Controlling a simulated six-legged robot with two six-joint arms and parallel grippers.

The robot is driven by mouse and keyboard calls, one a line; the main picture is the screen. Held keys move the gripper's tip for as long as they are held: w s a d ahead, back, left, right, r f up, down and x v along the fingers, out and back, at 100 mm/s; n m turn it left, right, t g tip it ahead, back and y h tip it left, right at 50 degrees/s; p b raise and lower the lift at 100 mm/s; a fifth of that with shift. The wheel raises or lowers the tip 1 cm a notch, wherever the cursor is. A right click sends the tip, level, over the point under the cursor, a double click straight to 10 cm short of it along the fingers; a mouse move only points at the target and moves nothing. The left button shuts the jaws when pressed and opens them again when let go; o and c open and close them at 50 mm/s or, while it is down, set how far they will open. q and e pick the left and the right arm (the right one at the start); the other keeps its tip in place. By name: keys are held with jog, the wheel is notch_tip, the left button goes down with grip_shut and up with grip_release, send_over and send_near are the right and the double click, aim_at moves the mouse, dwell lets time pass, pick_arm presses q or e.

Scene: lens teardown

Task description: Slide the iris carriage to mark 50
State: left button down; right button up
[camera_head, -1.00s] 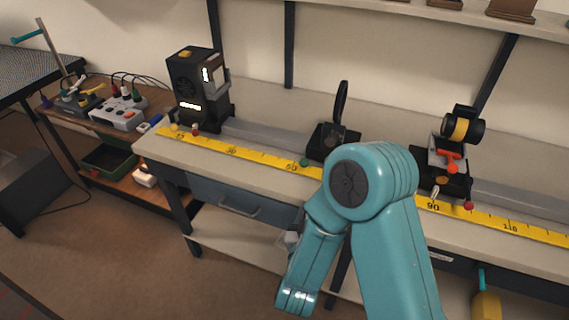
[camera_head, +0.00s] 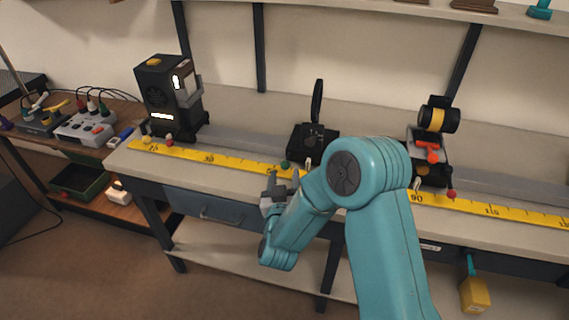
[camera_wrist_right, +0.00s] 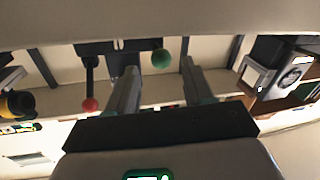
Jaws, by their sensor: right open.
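A black carriage (camera_head: 303,143) with an upright dark round plate stands on the rail at mid-bench. It looks like the iris carriage, though I read no label. Its green ball knob (camera_head: 285,164) is at the front, beside the yellow scale (camera_head: 235,161). The numbers near the knob are hidden by my gripper. My right gripper (camera_head: 283,181) is open and empty, just in front of the bench edge and below the knob. In the right wrist view my right gripper (camera_wrist_right: 158,88) has its fingers apart, with the green knob (camera_wrist_right: 161,58) showing between and beyond them. My left gripper is not in view.
A black lamp-like box (camera_head: 167,97) stands left on the rail. A carriage with a yellow-banded barrel (camera_head: 437,119) and a red knob (camera_head: 451,195) stands right, near mark 90. Drawers (camera_head: 205,203) lie below the bench top.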

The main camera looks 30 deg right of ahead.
aim_at(285, 169)
jog(key=x, duration=0.5)
jog(key=shift+w, duration=0.15)
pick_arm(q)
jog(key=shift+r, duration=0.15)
pick_arm(e)
jog(key=shift+c, duration=0.4)
